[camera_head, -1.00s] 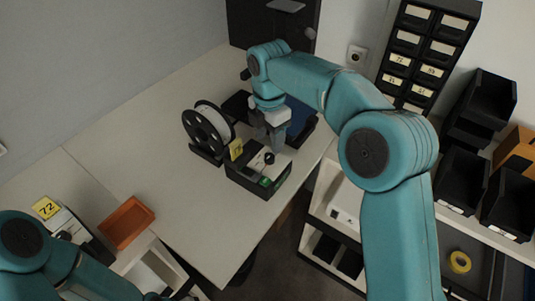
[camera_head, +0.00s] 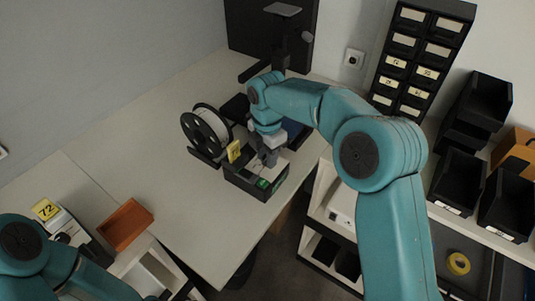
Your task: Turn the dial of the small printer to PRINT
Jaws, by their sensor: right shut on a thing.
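The small printer (camera_head: 246,183) is a dark box with a light top, a yellow tag (camera_head: 234,151) at its back left and a green part (camera_head: 263,184) at its front. It stands on the pale table. My right gripper (camera_head: 271,161) points down over the printer's top and is shut on the dial, which the fingers hide. I cannot read the dial's setting or any lettering around it. My left arm shows at the lower left, with its gripper out of view.
A white spool on a black holder (camera_head: 205,132) stands left of the printer. A device tagged 72 (camera_head: 61,224) and an orange tray (camera_head: 126,224) are at the left. Black bins (camera_head: 457,180) and a drawer cabinet (camera_head: 420,60) are at the right. The table's front left is clear.

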